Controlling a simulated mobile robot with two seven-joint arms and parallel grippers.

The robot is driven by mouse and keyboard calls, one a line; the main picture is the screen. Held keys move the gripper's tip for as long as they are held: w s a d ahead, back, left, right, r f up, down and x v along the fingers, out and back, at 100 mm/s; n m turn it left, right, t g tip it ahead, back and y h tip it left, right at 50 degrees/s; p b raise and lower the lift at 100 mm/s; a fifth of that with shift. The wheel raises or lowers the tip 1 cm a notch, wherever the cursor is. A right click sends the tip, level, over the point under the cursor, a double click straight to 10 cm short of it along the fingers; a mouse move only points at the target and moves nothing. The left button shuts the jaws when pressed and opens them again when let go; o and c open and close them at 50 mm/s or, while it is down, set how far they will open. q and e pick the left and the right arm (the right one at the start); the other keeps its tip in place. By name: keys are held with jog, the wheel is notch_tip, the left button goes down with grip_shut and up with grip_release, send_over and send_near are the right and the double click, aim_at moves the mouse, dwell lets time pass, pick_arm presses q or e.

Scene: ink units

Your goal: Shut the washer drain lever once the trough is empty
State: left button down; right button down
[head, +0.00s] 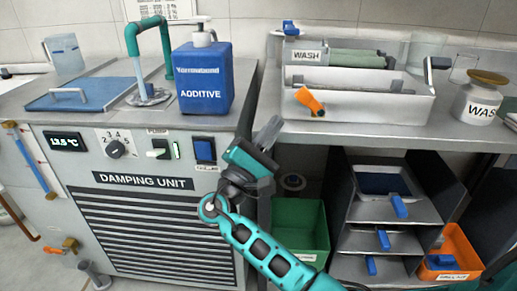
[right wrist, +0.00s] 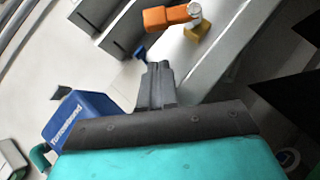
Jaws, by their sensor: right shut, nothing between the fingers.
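The washer trough (head: 375,104) is a pale metal box on the right bench, with a WASH label (head: 307,55). No liquid shows in it, but its floor is partly hidden. The orange drain lever (head: 311,101) sits tilted on the front wall, near the left end. In the right wrist view the orange lever (right wrist: 168,17) shows on a brass valve (right wrist: 197,29), beyond the fingertips. My right gripper (head: 270,130) is shut and empty, below and left of the lever and apart from it. It also shows in the wrist view (right wrist: 157,75). My left gripper is out of view.
The damping unit (head: 150,182) stands left, with a blue additive jug (head: 203,80) on top near my right gripper. A jar (head: 479,98) stands right of the trough. Below the bench are a green bin (head: 300,225), trays with blue handles (head: 398,205) and an orange bin (head: 462,252).

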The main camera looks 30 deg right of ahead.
aim_at(299, 97)
jog(key=shift+t, duration=0.3)
jog(key=shift+s+d+r, duration=0.3)
jog(key=shift+d+r, duration=0.5)
jog(key=shift+r, duration=0.1)
jog(key=shift+s+d+r, duration=0.25)
jog(key=shift+d+r, duration=0.5)
jog(key=shift+r, duration=0.1)
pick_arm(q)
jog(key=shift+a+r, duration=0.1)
pick_arm(e)
jog(key=shift+d, duration=0.1)
jog(key=shift+r+m+g, duration=0.2)
jog(key=shift+m+g, duration=0.2)
jog(key=shift+g, duration=0.1)
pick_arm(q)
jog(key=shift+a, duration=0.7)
